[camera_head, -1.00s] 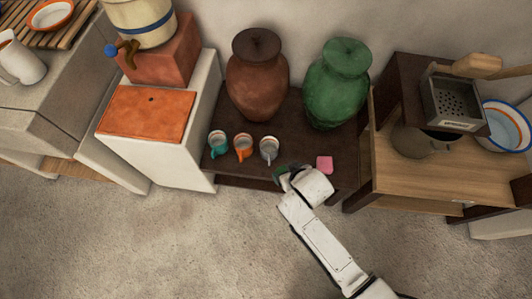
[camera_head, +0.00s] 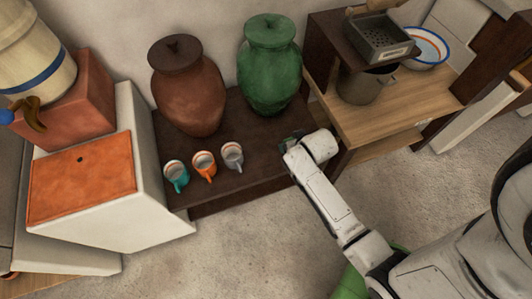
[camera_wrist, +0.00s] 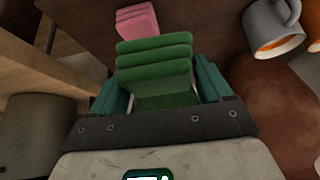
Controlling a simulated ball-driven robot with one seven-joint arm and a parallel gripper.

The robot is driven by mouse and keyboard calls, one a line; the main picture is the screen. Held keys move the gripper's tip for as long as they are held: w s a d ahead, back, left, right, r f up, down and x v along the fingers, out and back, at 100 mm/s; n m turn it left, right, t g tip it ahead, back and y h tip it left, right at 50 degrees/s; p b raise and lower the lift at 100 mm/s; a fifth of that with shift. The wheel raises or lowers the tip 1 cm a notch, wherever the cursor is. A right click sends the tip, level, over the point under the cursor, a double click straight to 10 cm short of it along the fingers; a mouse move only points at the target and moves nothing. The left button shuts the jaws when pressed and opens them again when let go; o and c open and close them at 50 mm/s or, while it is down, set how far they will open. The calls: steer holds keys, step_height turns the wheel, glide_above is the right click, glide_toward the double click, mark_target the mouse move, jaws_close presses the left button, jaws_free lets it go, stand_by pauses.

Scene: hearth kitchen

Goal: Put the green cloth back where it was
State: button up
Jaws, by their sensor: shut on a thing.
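The folded green cloth (camera_wrist: 155,62) lies between the two teal fingers of my gripper (camera_wrist: 160,80), which is shut on it in the wrist view. In the head view my gripper (camera_head: 292,142) is over the right part of the low dark table (camera_head: 240,178), right of the mugs. There the cloth is mostly hidden by my wrist. A folded pink cloth (camera_wrist: 137,20) lies just beyond the green cloth in the wrist view. It is hidden behind my arm in the head view. I cannot tell whether the green cloth touches the table.
Teal (camera_head: 176,175), orange (camera_head: 204,166) and grey (camera_head: 232,155) mugs stand on the table, left of my gripper. A brown jar (camera_head: 187,88) and a green jar (camera_head: 270,65) stand behind. A wooden bench (camera_head: 400,110) with a pot (camera_head: 365,87) is close on the right.

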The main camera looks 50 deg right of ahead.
steer(key=w, duration=0.1)
steer(key=w+f, duration=0.1)
steer(key=w+a+f, duration=0.1)
steer(key=w, duration=0.1)
steer(key=shift+w+b, duration=0.1)
steer(key=shift+b, duration=0.25)
steer(key=w+f+b, duration=0.1)
steer(key=w+f, duration=0.1)
steer(key=f, duration=0.1)
steer(key=w+a+f+b, duration=0.1)
steer(key=w+f, duration=0.1)
steer(key=w, duration=0.1)
steer(key=shift+a+f, duration=0.2)
steer(key=shift+f, duration=0.2)
steer(key=shift+w+f+b, duration=0.2)
steer(key=shift+f+b, duration=0.5)
steer(key=shift+f, duration=1)
steer(key=shift+f, duration=0.15)
steer(key=o, duration=0.9)
steer(key=shift+c, duration=0.2)
